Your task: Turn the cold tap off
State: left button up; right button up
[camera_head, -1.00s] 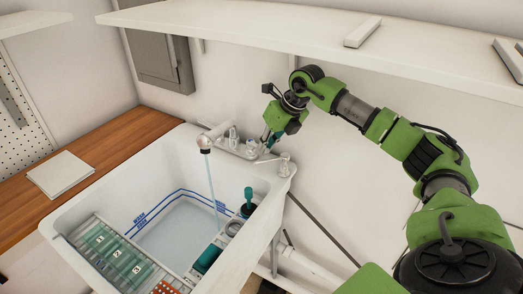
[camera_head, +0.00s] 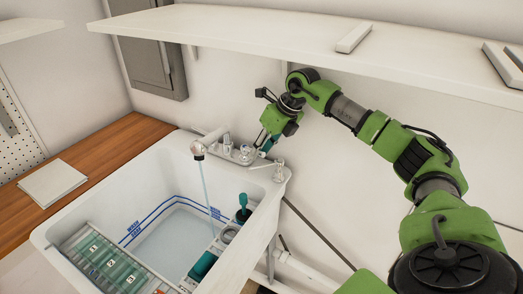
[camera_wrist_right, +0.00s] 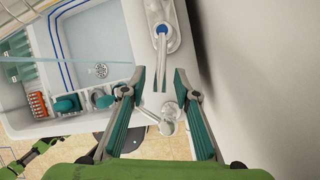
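The white sink (camera_head: 83,205) stands against the wall, with a tap spout (camera_head: 198,149) at its back edge. A thin water stream (camera_head: 205,185) runs from the spout into the basin. In the right wrist view, a tap handle with a blue cap (camera_wrist_right: 161,29) sits on the pale tap base, its slim lever pointing towards my gripper. I take it as the cold tap. My right gripper (camera_wrist_right: 159,71) is open, with the lever's end between its fingertips and no clear contact. In the head view, this gripper (camera_head: 264,141) partly hides the handle. My left gripper is out of view.
A pale metal fitting (camera_head: 279,171) stands on the sink's back right corner, below the fingers in the wrist view. A shelf (camera_head: 300,42) hangs above my right arm. The wall is close beside the gripper.

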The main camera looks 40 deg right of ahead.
jog(key=shift+s+r, duration=0.1)
jog(key=shift+r, duration=0.1)
jog(key=v, duration=0.7)
jog(key=shift+d, duration=0.1)
